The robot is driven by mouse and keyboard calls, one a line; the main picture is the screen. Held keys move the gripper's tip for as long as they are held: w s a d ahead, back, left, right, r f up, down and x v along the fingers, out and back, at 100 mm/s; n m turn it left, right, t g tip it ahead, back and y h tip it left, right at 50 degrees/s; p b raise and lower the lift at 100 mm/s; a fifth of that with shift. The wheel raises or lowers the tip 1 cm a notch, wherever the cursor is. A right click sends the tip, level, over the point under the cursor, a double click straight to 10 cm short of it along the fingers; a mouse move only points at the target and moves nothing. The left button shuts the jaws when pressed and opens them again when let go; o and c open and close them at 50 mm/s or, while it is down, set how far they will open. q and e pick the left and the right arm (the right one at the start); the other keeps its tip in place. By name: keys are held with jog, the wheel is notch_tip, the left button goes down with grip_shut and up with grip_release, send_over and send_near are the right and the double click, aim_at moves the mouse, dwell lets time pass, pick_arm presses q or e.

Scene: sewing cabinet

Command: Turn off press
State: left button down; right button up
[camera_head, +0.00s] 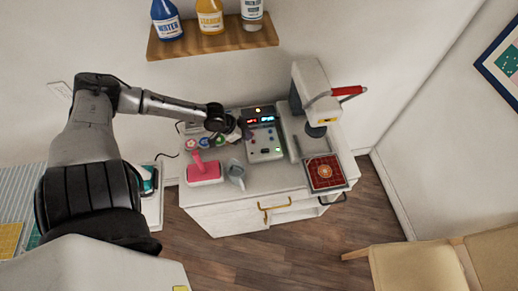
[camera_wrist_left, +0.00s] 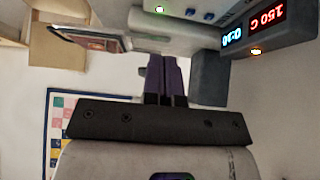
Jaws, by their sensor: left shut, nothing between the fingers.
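The heat press (camera_head: 312,92) has a white body and a red handle (camera_head: 349,91), and stands at the back right of the cabinet. A grey control unit (camera_head: 264,143) sits left of it, with a lit display (camera_head: 259,121), small coloured buttons and an orange light on top. In the left wrist view the display (camera_wrist_left: 268,22) is lit, with red digits that look like 150 C upside down and blue digits. My left gripper (camera_head: 236,128) is at the unit's left side, shut and empty; its dark fingers (camera_wrist_left: 166,66) show together in the wrist view. Contact with the unit cannot be told.
A red patterned mat with a round patch (camera_head: 325,172) lies below the press. A wooden shelf (camera_head: 212,42) with bottles hangs above.

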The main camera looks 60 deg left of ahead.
pick_arm(q)
jog(key=b, duration=0.2)
send_over(264, 151)
jog(key=s, duration=0.1)
notch_tip(264, 151, down, 7)
jog(key=shift+s+a+f, duration=0.1)
jog(key=shift+s+f, duration=0.05)
jog(key=shift+f, duration=0.05)
jog(key=shift+s+f, duration=0.15)
jog(key=shift+f, duration=0.4)
jog(key=shift+s+f, duration=0.15)
jog(key=shift+f, duration=0.35)
jog(key=shift+s+a+f, duration=0.1)
jog(key=shift+a+f, duration=0.05)
jog(key=shift+f, duration=0.6)
pick_arm(e)
notch_tip(264, 151, down, 3)
jog(key=shift+d+r, duration=0.1)
